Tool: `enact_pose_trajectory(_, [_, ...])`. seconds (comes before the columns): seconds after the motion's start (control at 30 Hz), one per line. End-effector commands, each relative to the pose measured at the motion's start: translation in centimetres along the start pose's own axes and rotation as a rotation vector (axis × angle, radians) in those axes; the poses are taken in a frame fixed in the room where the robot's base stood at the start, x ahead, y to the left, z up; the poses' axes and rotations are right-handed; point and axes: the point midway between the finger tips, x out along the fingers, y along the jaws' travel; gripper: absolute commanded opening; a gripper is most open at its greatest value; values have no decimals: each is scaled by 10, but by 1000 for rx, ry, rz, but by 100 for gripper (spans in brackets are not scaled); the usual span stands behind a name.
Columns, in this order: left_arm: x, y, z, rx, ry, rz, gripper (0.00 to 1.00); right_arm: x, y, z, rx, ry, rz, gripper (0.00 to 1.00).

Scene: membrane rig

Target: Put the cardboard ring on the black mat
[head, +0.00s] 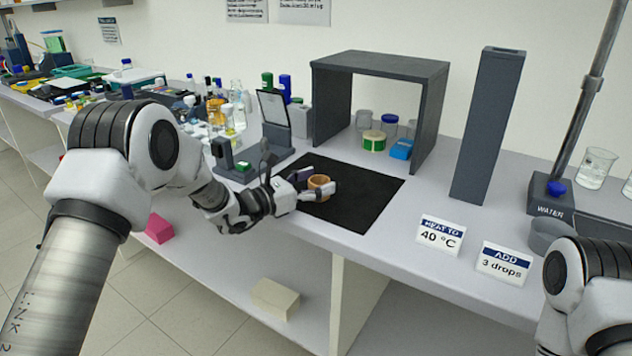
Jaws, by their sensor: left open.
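The brown cardboard ring (319,184) is over the left part of the black mat (358,201) and looks upright on its rim-flat base. My left gripper (309,184) is open, with its fingers around or right beside the ring. One finger hides part of the ring's front, so I cannot tell whether the fingers touch it. The ring appears to rest on the mat, but its lower edge is partly covered. My right arm shows at the lower right, and its gripper is out of view.
A dark grey arch (381,66) stands behind the mat with jars and a blue box (401,149) under it. A tall grey column (486,125) and a sign reading 40 °C (440,235) stand to the right. Bottles crowd the left. The mat's right part is clear.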

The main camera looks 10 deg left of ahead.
Motion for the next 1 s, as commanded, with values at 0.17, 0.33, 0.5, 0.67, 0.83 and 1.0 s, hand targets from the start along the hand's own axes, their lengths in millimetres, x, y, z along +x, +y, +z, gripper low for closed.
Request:
enact_pose_trajectory(0.17, [-17,2,2,-3,-1,3,73,0,0,0,0,0,0,40])
enact_pose_trajectory(0.33, [-61,2,2,-5,-3,4,73,4,0,0,0,0,0,40])
enact_pose_trajectory(0.5, [-101,2,2,-4,-3,4,73,6,0,0,0,0,0,40])
enact_pose_trajectory(0.67, [-118,0,2,-1,-1,0,73,7,0,0,0,0,0,40])
enact_pose_trajectory(0.83, [-120,0,2,1,0,-1,73,7,0,0,0,0,0,40])
enact_pose_trajectory(1.0, [-120,-3,-3,1,14,-8,73,7,0,0,0,0,0,40])
